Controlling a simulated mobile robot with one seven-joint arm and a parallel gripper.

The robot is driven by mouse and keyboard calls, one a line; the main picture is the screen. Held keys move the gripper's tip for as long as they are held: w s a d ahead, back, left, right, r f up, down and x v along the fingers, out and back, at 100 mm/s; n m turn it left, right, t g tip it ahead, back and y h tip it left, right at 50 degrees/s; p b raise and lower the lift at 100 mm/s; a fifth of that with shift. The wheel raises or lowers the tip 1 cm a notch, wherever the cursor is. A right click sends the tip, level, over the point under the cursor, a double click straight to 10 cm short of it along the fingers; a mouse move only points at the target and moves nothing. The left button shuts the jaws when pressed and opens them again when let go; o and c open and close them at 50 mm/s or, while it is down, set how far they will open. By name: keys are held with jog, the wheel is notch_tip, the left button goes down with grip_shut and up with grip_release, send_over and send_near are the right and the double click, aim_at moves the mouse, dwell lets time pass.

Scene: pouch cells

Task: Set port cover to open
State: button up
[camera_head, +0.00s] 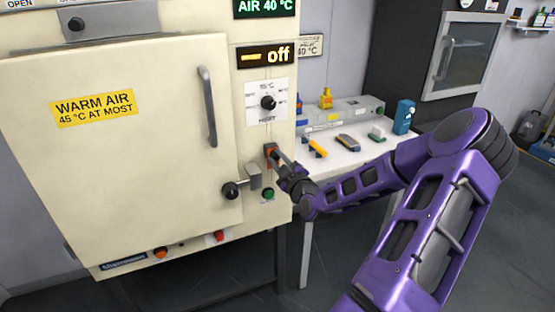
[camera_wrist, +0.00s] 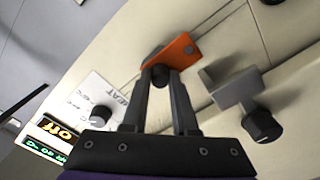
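An orange plate, which looks like the port cover (camera_wrist: 182,50), is on the cream cabinet front, tilted in the wrist view. In the head view the orange plate (camera_head: 269,150) is below the heat dial, partly hidden by my gripper (camera_head: 280,160). A dark knob (camera_wrist: 156,58) sits at one end of the plate. In the wrist view my gripper (camera_wrist: 163,74) has its two fingertips close together at this knob, seemingly pinching it. I cannot see a port hole behind the plate.
A grey bracket (camera_head: 253,175) with a black knob (camera_head: 230,190) is just beside my gripper. A green button (camera_head: 268,195) lies below. The heat dial (camera_head: 268,102) is above; the display reads off. A table (camera_head: 340,158) with small items stands right.

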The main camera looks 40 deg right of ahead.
grip_shut()
jog(key=shift+d, duration=0.15)
jog(key=s+d+f+m+b, duration=0.1)
jog(key=d+f+m, duration=0.3)
jog(key=m, duration=1.4)
jog(key=shift+d+f, duration=0.2)
jog(key=shift+f, duration=0.1)
jog(key=shift+s, duration=0.1)
dwell(0.3)
jog(key=o, duration=0.6)
grip_release()
